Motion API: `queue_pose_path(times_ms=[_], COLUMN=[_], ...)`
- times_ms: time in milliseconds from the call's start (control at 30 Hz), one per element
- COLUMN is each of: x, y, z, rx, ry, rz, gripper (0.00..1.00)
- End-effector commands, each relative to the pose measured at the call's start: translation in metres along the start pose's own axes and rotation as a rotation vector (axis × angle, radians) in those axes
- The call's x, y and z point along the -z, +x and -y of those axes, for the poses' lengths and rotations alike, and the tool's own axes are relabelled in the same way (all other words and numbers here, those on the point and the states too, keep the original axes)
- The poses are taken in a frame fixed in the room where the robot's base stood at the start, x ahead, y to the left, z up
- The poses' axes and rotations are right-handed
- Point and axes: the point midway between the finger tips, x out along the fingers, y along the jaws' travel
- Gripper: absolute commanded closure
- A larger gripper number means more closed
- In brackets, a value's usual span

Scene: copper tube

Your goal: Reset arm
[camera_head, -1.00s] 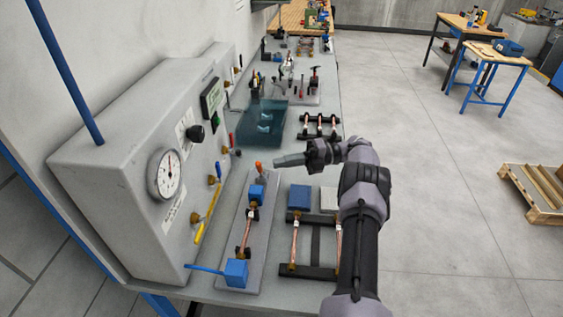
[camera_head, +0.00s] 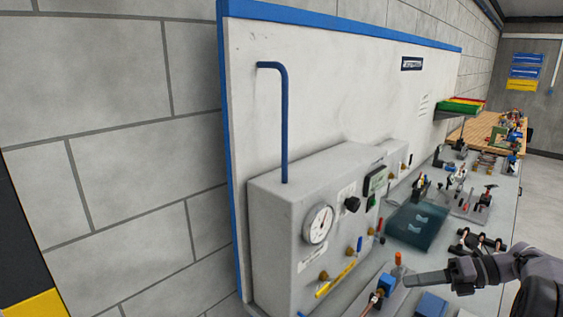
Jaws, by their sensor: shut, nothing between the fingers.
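My arm (camera_head: 525,272) reaches in from the lower right of the head view. My gripper (camera_head: 428,279) points left, with its fingers together and nothing between them. It is in front of the workbench, to the right of the grey gauge box. A copper tube piece with blue blocks (camera_head: 381,291) lies just left of and below the fingertips, partly cut off by the frame's bottom edge. An orange-tipped part (camera_head: 398,262) stands just above the fingertips in the picture. I cannot tell whether the gripper touches anything.
The grey box (camera_head: 276,221) carries a round gauge (camera_head: 318,225), a blue pipe (camera_head: 284,120) and a yellow lever (camera_head: 336,279). A dark teal tray (camera_head: 417,226), a black rack (camera_head: 482,242) and several tools stand farther along the bench. A block wall fills the left.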

Motion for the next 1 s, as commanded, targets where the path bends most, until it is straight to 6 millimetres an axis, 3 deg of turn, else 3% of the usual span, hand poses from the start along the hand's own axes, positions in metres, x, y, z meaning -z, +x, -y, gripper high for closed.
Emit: queue_pose_path(times_ms=[167, 267, 400, 500, 600, 700, 800, 1000], x=[0.005, 0.026, 0.093, 0.153, 0.206, 0.239, 0.254, 0.257], y=[0.046, 0.078, 0.117, 0.131, 0.138, 0.140, 0.141, 0.141], z=[-0.064, -0.113, -0.183, -0.212, -0.221, -0.220, -0.217, -0.217], rx=[0.123, 0.191, 0.257, 0.271, 0.266, 0.260, 0.255, 0.255], ry=[-0.374, -0.688, -1.276, -1.708, -2.076, -2.332, -2.464, -2.497], rz=[-0.205, -0.374, -0.678, -0.895, -1.080, -1.212, -1.283, -1.303], gripper=[1.00, 1.00, 1.00, 1.00, 1.00, 1.00, 1.00, 1.00])
